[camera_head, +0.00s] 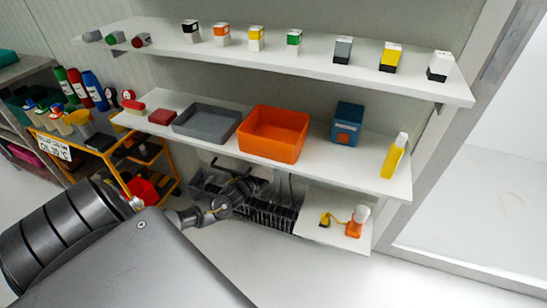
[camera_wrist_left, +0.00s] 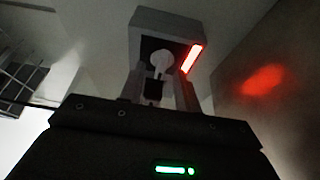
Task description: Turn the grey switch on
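The grey switch (camera_wrist_left: 143,32) is a grey box with a pale round knob (camera_wrist_left: 160,62) on its face and a lit red bar (camera_wrist_left: 193,58) beside it, near the top middle of the left wrist view. My left gripper (camera_wrist_left: 160,84) is just in front of it, with its two fingers apart on either side of the knob's lower part. I cannot tell whether the fingers touch it. In the head view my left arm reaches under the middle shelf, and the fingertips and switch are not clearly visible. My right gripper is not in view.
The middle shelf (camera_head: 350,172) overhangs the left arm and holds a grey tray (camera_head: 207,137), an orange bin (camera_head: 275,150) and a blue box (camera_head: 347,124). A yellow cart (camera_head: 120,172) stands to the left. A red glow shows on the wall right of the switch.

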